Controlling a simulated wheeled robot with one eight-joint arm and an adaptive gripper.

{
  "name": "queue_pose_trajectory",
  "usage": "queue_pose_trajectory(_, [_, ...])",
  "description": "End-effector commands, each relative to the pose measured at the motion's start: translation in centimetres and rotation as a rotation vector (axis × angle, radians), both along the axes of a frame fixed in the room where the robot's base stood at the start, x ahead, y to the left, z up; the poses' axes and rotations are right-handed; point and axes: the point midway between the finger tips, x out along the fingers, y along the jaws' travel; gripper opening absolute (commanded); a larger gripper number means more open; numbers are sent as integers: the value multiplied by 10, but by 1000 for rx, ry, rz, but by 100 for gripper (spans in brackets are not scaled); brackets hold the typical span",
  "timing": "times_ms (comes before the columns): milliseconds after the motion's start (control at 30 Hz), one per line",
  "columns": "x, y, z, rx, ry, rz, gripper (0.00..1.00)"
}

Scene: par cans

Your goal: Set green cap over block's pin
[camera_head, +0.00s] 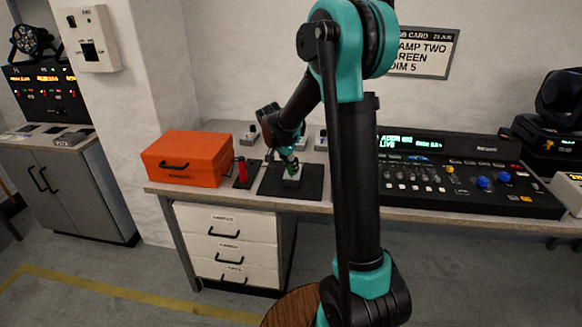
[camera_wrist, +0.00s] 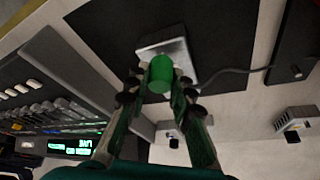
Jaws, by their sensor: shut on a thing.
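The green cap (camera_wrist: 160,75) is a small upright cylinder between my fingertips in the wrist view. My gripper (camera_wrist: 158,87) is shut on its sides. The pale block (camera_wrist: 151,48) lies behind the cap on a black mat (camera_wrist: 105,30). The cap overlaps the block's face in this view and hides its pin. In the head view my gripper (camera_head: 289,161) is low over the block (camera_head: 291,180), with a speck of the green cap (camera_head: 295,166) just above it. I cannot tell whether the cap touches the block or goes around the pin.
An orange case (camera_head: 188,158) and a red cylinder (camera_head: 242,171) on a dark pad stand left of the mat (camera_head: 310,189). A lighting console (camera_head: 460,182) fills the bench's right side. Small pale units stand behind the mat. A dark cable (camera_wrist: 225,71) runs beside the block.

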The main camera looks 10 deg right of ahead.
Motion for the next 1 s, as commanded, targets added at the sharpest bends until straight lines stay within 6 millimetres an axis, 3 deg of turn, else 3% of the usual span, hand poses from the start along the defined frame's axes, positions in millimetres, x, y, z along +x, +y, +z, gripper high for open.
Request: queue_pose_trajectory(1000, [0, 0, -9, 0, 0, 0, 0])
